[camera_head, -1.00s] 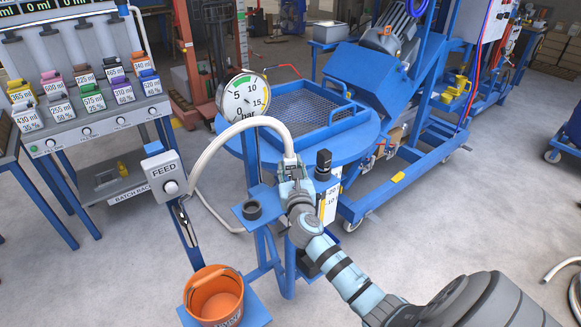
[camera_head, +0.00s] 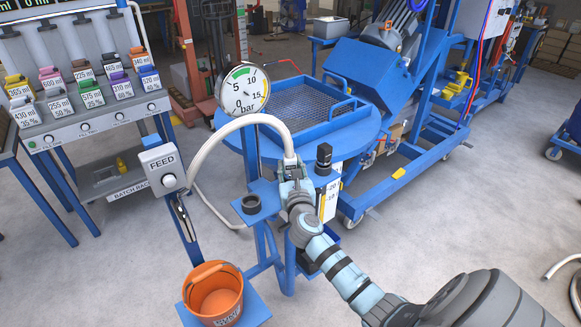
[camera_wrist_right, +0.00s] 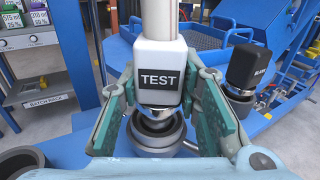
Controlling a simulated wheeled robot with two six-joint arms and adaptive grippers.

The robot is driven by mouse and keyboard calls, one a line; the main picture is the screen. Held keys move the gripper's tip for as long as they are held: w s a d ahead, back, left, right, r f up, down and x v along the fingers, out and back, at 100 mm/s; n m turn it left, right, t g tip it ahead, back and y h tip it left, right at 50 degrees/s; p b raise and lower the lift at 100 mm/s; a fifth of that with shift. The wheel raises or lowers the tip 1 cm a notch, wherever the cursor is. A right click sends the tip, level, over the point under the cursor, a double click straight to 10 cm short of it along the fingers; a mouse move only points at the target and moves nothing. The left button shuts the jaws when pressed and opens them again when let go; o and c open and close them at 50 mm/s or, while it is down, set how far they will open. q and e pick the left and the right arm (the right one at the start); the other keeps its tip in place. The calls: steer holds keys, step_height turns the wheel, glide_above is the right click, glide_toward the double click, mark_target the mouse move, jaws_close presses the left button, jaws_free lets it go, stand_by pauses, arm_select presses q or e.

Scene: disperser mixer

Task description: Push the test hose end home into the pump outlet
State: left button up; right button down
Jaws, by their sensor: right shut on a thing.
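My right gripper (camera_head: 290,172) is shut on the test hose end, a white block with a black TEST label (camera_wrist_right: 159,79) in the wrist view. Its fingers grip the block from both sides. The white hose (camera_head: 270,121) rises from it and arcs left in the head view. Below the block, its metal tip points down at the dark ringed pump outlet (camera_wrist_right: 157,128), roughly in line with it. The tip's lower end meets or overlaps the ring in the picture; I cannot tell how deep it sits. My left gripper is out of view.
A black capped plug (camera_wrist_right: 248,66) stands just right of the gripper, and a dark round cup (camera_head: 251,203) to its left. A pressure gauge (camera_head: 243,88) stands behind. The FEED box (camera_head: 161,168) and orange bucket (camera_head: 213,292) are at left.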

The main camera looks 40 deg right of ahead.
steer(key=shift+f+b, duration=0.75)
steer(key=shift+f, duration=0.25)
steer(key=c, duration=1.1)
jaws_free()
steer(key=shift+s, duration=0.15)
steer(key=v, duration=1.1)
steer(key=shift+s+a, duration=0.25)
steer(key=shift+s, duration=0.1)
